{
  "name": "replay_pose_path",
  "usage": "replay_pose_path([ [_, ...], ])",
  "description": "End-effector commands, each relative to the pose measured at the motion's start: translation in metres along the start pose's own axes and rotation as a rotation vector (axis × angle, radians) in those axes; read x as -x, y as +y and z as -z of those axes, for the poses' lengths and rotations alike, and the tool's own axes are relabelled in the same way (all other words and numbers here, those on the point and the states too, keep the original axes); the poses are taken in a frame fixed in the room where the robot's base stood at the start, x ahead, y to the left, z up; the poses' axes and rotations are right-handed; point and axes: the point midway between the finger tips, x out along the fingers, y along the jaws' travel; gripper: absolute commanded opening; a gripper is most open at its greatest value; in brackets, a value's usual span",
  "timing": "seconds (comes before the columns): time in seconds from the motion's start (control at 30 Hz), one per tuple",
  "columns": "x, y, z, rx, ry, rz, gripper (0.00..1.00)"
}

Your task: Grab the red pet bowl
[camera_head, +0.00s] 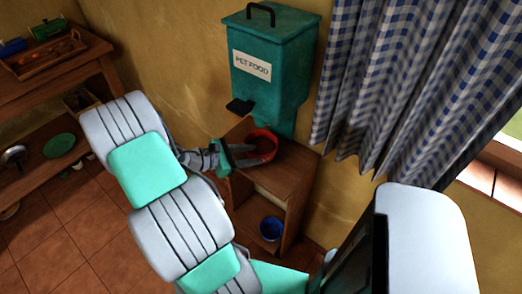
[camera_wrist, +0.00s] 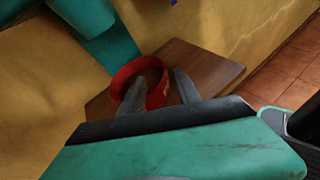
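The red pet bowl (camera_head: 265,136) sits on top of a small wooden cabinet (camera_head: 290,172), under the teal pet food dispenser (camera_head: 268,65). It also shows in the wrist view (camera_wrist: 126,72). My gripper (camera_wrist: 160,76) is at the bowl with its fingers apart. In the wrist view the left finger overlaps the bowl's inside and the right finger is outside it. The bowl's right wall shows between the fingers. Whether either finger touches the bowl I cannot tell. In the head view my gripper (camera_head: 256,158) partly covers the bowl's near side.
A blue bowl (camera_head: 271,228) stands in the cabinet's lower opening. The wall is close behind the cabinet, and a checked curtain (camera_head: 400,80) hangs at right. A wooden shelf unit (camera_head: 50,85) with a tray and a green plate (camera_head: 59,145) stands at left. Tiled floor is clear between.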

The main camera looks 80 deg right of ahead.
Motion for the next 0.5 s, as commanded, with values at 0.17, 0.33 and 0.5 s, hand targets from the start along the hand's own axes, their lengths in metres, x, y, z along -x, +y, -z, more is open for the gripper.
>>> replay_pose_path([
  [0.17,-0.021,-0.001,0.000,-0.001,0.002,0.001,0.39],
  [0.33,-0.052,-0.003,-0.001,-0.002,0.002,0.003,0.39],
  [0.5,-0.065,-0.001,-0.001,-0.001,0.003,-0.002,0.39],
])
